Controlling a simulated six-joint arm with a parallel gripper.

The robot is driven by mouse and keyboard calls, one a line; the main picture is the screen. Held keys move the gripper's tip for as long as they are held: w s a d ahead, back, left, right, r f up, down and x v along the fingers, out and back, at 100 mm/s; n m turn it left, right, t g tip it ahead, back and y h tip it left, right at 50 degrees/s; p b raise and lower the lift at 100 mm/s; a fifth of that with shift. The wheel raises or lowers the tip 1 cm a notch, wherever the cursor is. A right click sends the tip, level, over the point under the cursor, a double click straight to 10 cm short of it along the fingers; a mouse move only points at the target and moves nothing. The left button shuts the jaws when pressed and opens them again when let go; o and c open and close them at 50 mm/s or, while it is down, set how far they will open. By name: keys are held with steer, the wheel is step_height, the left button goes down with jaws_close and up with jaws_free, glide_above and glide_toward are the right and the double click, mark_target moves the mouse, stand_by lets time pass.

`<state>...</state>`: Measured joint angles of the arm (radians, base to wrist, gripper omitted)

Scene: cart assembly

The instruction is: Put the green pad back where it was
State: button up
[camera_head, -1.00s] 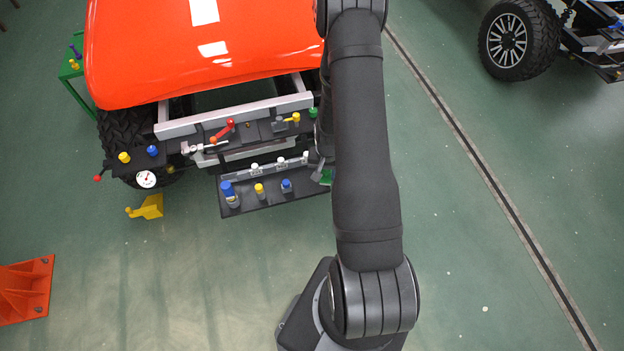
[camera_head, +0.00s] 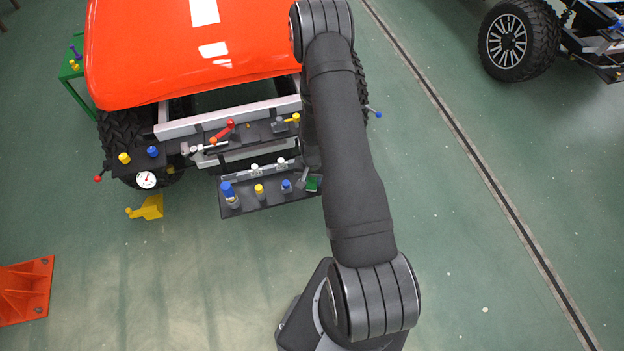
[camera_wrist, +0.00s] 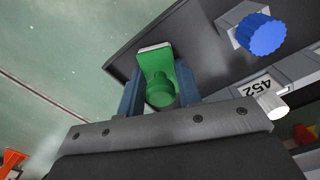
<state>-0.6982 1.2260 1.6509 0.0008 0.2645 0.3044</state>
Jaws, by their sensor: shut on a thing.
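The green pad (camera_wrist: 156,60) has a flat plate with a round green knob and sits between the two blue-grey fingers in the wrist view. My gripper (camera_wrist: 160,88) is shut on it. In the head view the green pad (camera_head: 313,184) shows beside my arm at the right end of the black tray (camera_head: 270,199). The arm hides most of the gripper there. I cannot tell whether the pad touches the tray or hangs above it.
The tray holds a tall blue-capped part (camera_head: 229,193), a yellow knob (camera_head: 259,191) and a blue knob (camera_head: 287,185). White pegs (camera_head: 255,169) line its back rail. The orange-hooded cart (camera_head: 200,50) stands behind. Open floor lies to the right.

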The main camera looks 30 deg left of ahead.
steer(key=shift+f, duration=0.1)
steer(key=o, duration=1)
step_height(320, 180, up, 12)
steer(key=shift+r, duration=0.15)
step_height(320, 180, down, 12)
steer(key=shift+f, duration=0.15)
stand_by(0.7)
steer(key=shift+r, duration=0.2)
